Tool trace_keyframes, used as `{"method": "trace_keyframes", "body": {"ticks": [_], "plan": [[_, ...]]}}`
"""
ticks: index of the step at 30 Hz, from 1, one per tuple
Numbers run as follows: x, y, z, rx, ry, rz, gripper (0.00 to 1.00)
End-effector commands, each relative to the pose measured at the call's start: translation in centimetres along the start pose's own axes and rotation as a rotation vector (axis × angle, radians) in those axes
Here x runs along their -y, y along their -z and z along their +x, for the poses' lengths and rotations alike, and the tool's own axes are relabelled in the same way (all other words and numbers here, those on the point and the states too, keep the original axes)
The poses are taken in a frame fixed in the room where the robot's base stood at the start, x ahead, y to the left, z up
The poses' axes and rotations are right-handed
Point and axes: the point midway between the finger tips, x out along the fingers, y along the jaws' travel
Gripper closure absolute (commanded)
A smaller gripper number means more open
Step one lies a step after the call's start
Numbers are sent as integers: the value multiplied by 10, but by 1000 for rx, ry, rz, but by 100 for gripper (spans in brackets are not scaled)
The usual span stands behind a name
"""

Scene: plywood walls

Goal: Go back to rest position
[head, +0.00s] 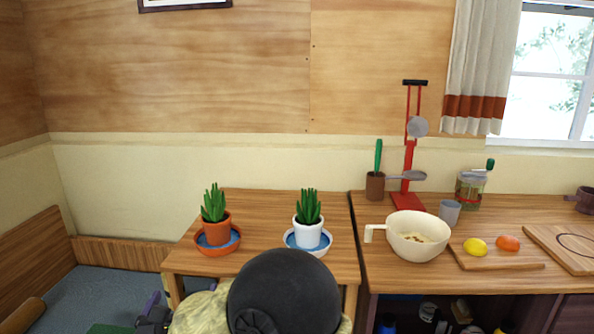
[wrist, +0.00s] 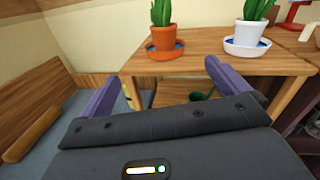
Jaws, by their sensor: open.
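My gripper (wrist: 160,88) shows in the wrist view with its two purple fingers spread apart and nothing between them. It is in front of and below the edge of a small wooden table (wrist: 205,66). On the table (head: 265,205) stand a cactus in an orange pot (head: 217,230) and a cactus in a white pot (head: 308,233), each in a saucer with a blue inside. My gripper is apart from both pots.
A wooden bed-like frame (head: 35,260) is at left.

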Motion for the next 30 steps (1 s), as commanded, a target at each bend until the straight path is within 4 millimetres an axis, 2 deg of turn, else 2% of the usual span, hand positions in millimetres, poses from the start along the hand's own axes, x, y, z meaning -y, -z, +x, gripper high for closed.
{"method": "trace_keyframes", "body": {"ticks": [11,20,26,30], "plan": [[15,4,18,-33,-65,-203,0],[40,16,37,-77,-172,-521,0],[80,35,48,-126,-317,-911,0],[116,56,46,-162,-459,-1227,0]]}}
